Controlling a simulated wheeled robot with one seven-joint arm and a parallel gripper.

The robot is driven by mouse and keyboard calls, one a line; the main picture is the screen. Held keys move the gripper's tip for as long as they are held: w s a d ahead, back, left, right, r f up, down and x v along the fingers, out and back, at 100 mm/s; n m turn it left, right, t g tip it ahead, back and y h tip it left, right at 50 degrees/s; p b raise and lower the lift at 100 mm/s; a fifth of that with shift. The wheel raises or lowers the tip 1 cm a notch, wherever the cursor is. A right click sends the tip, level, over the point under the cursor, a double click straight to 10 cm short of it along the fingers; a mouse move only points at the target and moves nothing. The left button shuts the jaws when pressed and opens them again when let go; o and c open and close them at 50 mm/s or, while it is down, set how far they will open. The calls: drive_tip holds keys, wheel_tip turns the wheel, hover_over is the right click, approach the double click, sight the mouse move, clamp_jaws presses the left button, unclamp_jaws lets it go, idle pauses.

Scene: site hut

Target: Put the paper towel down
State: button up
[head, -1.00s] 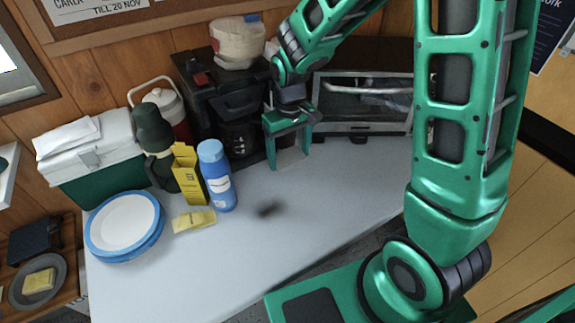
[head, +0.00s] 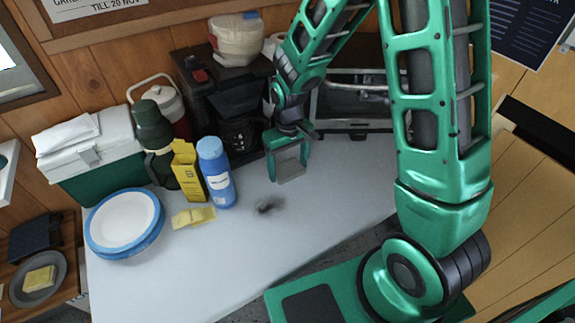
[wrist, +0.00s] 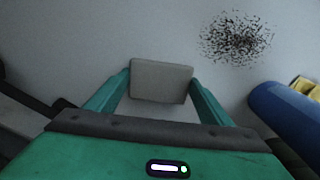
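My gripper (head: 289,172) is shut on the paper towel (head: 290,166), a small pale grey folded square. In the wrist view the towel (wrist: 161,81) sits between the two green fingers, which touch its left and right edges. The gripper points down over the white table (head: 330,205), in front of the coffee maker. The towel seems close to the tabletop, but I cannot tell whether it touches it. A patch of dark grounds (head: 268,206) lies on the table just in front and to the left of the towel. It also shows in the wrist view (wrist: 237,39).
A blue bottle (head: 216,173), a yellow box (head: 188,170) and a green flask (head: 154,140) stand left of the gripper. Blue-rimmed plates (head: 124,224) and a yellow packet (head: 193,217) lie nearby. A coffee maker (head: 226,100) and toaster oven (head: 355,105) stand behind. The table's front is clear.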

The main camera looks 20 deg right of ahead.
sight(288, 170)
drive_tip(key=o, duration=0.4)
drive_tip(key=shift+f, duration=0.1)
drive_tip(key=shift+o, duration=0.2)
drive_tip(key=shift+s+d, duration=0.1)
drive_tip(key=shift+d, duration=0.15)
wheel_tip(288, 170, up, 12)
drive_tip(key=shift+a+r, duration=0.2)
drive_tip(key=shift+a, duration=0.05)
drive_tip(key=s+d+r+m, duration=0.3)
drive_tip(key=s+d, duration=0.5)
drive_tip(key=d, duration=0.1)
drive_tip(key=s+d+r+m, duration=0.3)
drive_tip(key=s+d+r, duration=0.1)
drive_tip(key=s+d, duration=0.4)
drive_tip(key=shift+s+d+r, duration=0.3)
drive_tip(key=shift+s+d, duration=0.1)
drive_tip(key=shift+d, duration=0.25)
drive_tip(key=s, duration=0.2)
drive_tip(key=s+d+m, duration=0.1)
drive_tip(key=s, duration=0.2)
drive_tip(key=s+d+m, duration=0.1)
drive_tip(key=s, duration=0.1)
drive_tip(key=shift+s+r, duration=0.1)
drive_tip(key=shift+s, duration=0.2)
drive_tip(key=c, duration=0.4)
drive_tip(key=shift+s+m, duration=0.1)
drive_tip(key=shift+m, duration=0.2)
drive_tip(key=shift+c, duration=0.6)
